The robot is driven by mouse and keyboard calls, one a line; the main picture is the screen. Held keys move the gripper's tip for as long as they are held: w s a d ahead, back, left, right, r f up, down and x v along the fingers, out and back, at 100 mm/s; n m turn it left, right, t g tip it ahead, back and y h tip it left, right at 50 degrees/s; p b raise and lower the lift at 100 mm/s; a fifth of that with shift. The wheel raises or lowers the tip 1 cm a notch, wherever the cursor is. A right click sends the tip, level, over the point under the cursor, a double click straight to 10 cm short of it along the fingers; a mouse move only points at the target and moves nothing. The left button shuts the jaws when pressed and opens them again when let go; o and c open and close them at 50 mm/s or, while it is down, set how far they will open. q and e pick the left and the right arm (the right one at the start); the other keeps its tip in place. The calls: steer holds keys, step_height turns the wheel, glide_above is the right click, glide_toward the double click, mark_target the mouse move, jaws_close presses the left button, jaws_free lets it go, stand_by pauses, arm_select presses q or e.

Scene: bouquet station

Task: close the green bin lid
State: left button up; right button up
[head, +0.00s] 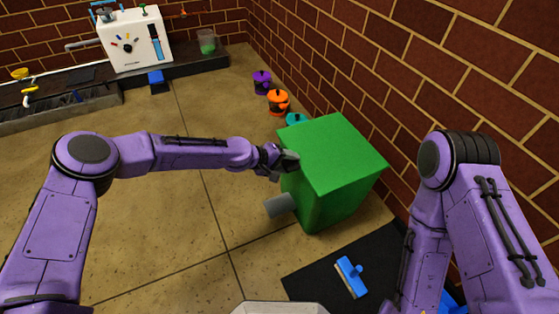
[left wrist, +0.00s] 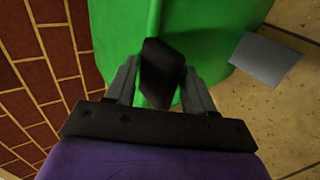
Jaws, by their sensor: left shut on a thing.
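The green bin stands on the floor right of centre in the head view, with its body (head: 340,205) under a flat green lid (head: 335,150). The lid lies over the top of the bin; I cannot tell whether a small gap remains at its edge. My left gripper (head: 286,161) is at the left side of the lid. In the left wrist view its fingers (left wrist: 160,85) are shut on a black handle (left wrist: 160,65) in front of the green surface. My right arm shows at the right, but its gripper is out of view.
A grey pedal (head: 280,206) sticks out low from the bin's left side. A brick wall (head: 400,85) runs close behind it. Purple (head: 262,82) and orange (head: 278,101) pots stand beyond. A blue brush (head: 350,276) lies on a black mat (head: 310,281). Floor to the left is clear.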

arm_select(q)
steer(key=shift+s+d+f, duration=0.15)
steer(key=shift+s+f, duration=0.05)
steer(key=shift+f, duration=0.4)
steer(key=shift+a, duration=0.4)
steer(key=shift+a+r, duration=0.15)
steer(key=p+v, duration=0.4)
steer(key=v, duration=0.6)
steer(key=shift+r, duration=0.4)
steer(key=shift+w, duration=0.2)
